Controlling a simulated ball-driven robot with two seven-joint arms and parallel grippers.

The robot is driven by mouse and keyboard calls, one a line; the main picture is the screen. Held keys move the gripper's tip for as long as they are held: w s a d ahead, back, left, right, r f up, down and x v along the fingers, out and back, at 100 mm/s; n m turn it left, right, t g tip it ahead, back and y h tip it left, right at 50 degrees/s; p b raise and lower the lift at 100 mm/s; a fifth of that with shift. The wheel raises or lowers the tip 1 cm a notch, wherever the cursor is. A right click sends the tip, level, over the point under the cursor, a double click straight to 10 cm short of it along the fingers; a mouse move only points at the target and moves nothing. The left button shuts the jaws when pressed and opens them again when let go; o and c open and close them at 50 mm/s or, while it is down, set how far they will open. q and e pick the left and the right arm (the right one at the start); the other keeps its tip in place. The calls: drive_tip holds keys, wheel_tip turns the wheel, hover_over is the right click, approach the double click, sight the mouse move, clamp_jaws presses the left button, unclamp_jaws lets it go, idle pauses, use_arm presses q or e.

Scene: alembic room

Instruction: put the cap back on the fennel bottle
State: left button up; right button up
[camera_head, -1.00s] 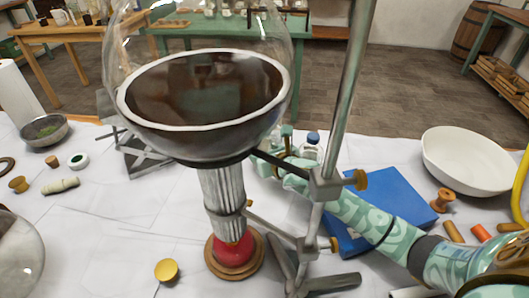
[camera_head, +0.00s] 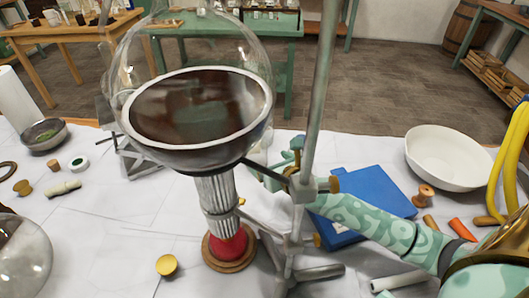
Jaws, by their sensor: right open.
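My right gripper (camera_head: 289,163) is open. It is at mid-table behind the stand's rod and clamp, which partly cover it; I see nothing held in it. No label for fennel can be read, and I cannot make out the bottle clearly now; the area by the gripper is crowded by the rod and the big flask. A round yellow piece (camera_head: 166,265), possibly a cap, lies on the white cloth at the front, left of the red-and-wood base. My left gripper is not in view.
A large glass vessel with a dark bowl (camera_head: 197,160) stands in front of me, beside a metal stand rod (camera_head: 318,90). A blue book (camera_head: 368,192) lies under my right arm. A white bowl (camera_head: 449,160) and wooden spool (camera_head: 423,194) are at the right.

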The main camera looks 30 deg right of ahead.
drive_tip(key=shift+v, duration=1.2)
